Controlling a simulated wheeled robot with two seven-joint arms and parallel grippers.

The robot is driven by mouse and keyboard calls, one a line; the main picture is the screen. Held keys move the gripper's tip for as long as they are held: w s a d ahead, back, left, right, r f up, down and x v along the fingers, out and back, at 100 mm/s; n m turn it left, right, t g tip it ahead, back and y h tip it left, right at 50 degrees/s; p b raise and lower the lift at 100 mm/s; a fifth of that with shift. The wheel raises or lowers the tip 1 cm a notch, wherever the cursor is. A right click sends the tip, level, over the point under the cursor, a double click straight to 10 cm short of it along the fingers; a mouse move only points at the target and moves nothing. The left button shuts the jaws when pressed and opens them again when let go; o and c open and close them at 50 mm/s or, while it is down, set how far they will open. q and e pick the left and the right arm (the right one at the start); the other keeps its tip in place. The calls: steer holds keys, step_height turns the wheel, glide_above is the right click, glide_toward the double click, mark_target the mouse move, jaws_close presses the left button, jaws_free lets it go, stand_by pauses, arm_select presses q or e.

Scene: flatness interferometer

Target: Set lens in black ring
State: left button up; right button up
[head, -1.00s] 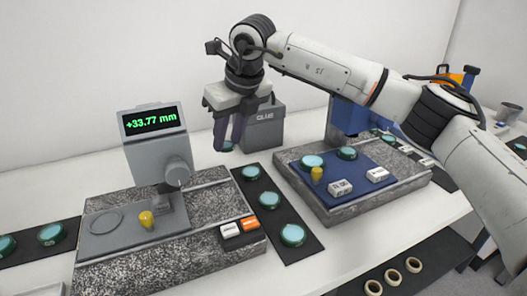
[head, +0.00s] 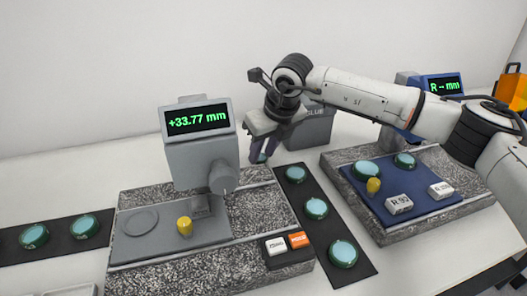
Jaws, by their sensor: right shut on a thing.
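My right gripper (head: 263,153) is low over the table behind the black mat, between the left instrument and the glue box. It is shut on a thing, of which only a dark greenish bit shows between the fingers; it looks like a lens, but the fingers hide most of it. Teal lenses in dark rims lie on the middle black mat, one at the back (head: 296,174), one in the middle (head: 316,208) and one at the front (head: 343,252). A round ring outline (head: 141,221) shows on the left instrument's grey plate. I cannot make out a separate black ring. My left gripper is not in view.
The left instrument (head: 200,160) reads +33.77 mm and stands on a granite slab with a yellow knob (head: 184,226). A glue box (head: 308,130) stands behind the gripper. A second granite station with a blue mat (head: 420,211) is at right. Another black mat (head: 60,239) holds lenses at left.

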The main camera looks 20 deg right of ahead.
steer(key=shift+f, duration=0.4)
steer(key=o, duration=1)
steer(key=shift+r, duration=0.15)
